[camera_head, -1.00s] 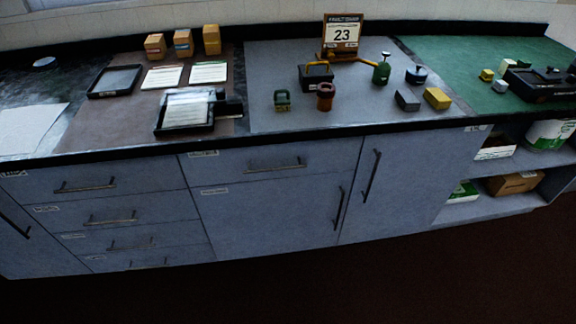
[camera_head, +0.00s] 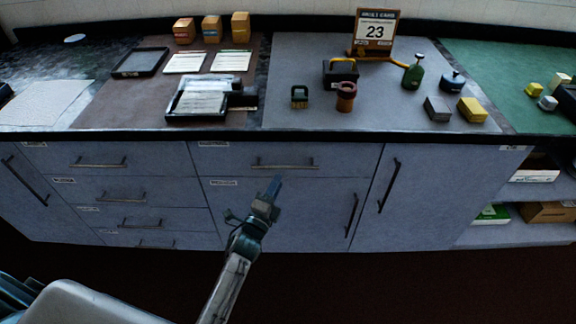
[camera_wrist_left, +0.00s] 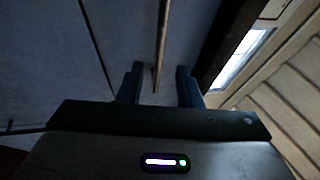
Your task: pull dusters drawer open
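The wide top drawer (camera_head: 235,160) of the middle cabinet is shut and has a horizontal bar handle (camera_head: 285,167). Its label is too small to read, so I cannot tell whether it says dusters. My left gripper (camera_head: 276,184) is in front of this drawer, just below the handle in the head view. In the left wrist view, my left gripper (camera_wrist_left: 160,80) is open, its two dark fingers apart. A handle bar (camera_wrist_left: 162,40) runs lengthwise between the fingers in that view, with gaps on both sides. My right gripper is not in view.
A stack of narrow shut drawers (camera_head: 121,197) is at the left, and cabinet doors with upright handles (camera_head: 390,185) are at the right. The dark counter edge (camera_head: 300,136) overhangs the drawer fronts. Trays, boxes and small items stand on the counter above.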

